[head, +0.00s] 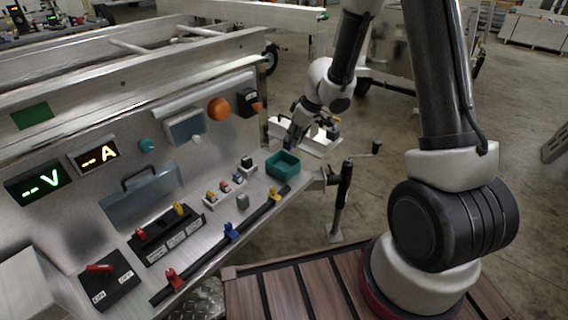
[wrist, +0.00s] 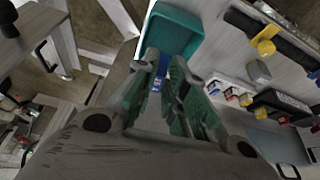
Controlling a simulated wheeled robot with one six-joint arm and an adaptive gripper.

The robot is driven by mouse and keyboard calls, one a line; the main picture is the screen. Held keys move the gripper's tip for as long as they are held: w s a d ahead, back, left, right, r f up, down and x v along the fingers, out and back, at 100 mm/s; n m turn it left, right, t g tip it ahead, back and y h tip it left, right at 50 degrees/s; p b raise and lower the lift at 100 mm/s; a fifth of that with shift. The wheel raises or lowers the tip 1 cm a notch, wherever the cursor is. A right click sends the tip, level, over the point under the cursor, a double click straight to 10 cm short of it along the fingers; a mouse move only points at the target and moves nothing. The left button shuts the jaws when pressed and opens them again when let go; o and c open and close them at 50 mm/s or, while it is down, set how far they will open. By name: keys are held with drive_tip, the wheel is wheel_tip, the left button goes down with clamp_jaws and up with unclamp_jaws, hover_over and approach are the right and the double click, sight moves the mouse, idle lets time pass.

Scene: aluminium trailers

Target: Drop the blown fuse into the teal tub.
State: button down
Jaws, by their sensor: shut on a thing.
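The teal tub (head: 288,172) stands at the right end of the metal bench shelf, and its visible inside looks empty. It also shows at the top of the wrist view (wrist: 185,17). My gripper (head: 289,142) is above the tub's back edge in the head view, pointing down. In the wrist view my gripper (wrist: 160,85) is shut on a small blue piece, the fuse (wrist: 157,84), of which only a part shows between the fingertips. The fuse appears close to the tub's near rim; the exact height above it cannot be told.
A small grey block (head: 243,202) and a row of coloured fuse holders (head: 222,187) stand left of the tub. A black rail with yellow, blue and red clips (head: 231,231) runs along the shelf's front. A white tray (head: 318,140) lies behind the tub. A crank jack (head: 343,190) stands right.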

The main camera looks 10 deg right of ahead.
drive_tip(key=shift+f, duration=3)
drive_tip(key=c, duration=1.4)
unclamp_jaws()
